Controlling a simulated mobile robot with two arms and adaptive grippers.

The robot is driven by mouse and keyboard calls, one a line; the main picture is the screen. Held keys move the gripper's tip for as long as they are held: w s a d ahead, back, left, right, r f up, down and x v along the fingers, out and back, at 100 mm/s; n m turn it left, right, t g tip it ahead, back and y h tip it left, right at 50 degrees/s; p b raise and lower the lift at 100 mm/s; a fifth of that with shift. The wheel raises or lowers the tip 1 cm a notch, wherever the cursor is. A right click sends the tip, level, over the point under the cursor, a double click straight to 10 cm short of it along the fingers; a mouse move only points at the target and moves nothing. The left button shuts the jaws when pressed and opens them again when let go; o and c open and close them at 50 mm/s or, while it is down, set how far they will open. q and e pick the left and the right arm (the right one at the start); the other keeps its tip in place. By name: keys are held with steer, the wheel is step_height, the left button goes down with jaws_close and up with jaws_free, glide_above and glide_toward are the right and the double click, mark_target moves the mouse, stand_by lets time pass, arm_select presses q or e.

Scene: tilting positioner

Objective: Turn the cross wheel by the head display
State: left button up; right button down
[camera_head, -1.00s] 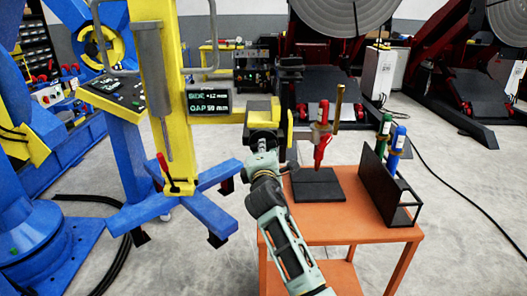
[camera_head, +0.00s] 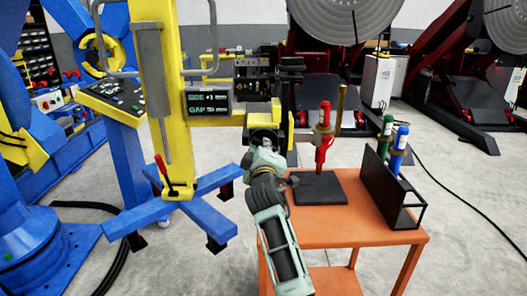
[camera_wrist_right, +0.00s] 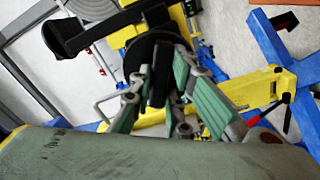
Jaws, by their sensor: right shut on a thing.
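The head display (camera_head: 208,102) hangs on the yellow column. It shows a SIDE line and a GAP line, whose digits are too blurred to read surely. My right gripper (camera_head: 263,146) is at the yellow head to the right of the display, shut on the cross wheel. In the right wrist view the gripper (camera_wrist_right: 160,85) has its green-sided fingers closed around a dark part of the cross wheel (camera_wrist_right: 142,50). The fingers hide much of the wheel in the head view. My left gripper is not in view.
The yellow column (camera_head: 153,90) stands on blue legs (camera_head: 207,215). An orange table (camera_head: 340,228) to the right carries a dark pad (camera_head: 318,188), a red torch (camera_head: 323,140) and a black rack (camera_head: 385,190) with green and blue bottles. Grey floor shows between the column's legs and the table.

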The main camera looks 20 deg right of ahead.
steer(key=shift+f+m, duration=0.1)
steer(key=shift+m, duration=0.2)
steer(key=c, duration=1.7)
jaws_free()
steer(key=shift+v, duration=3.75)
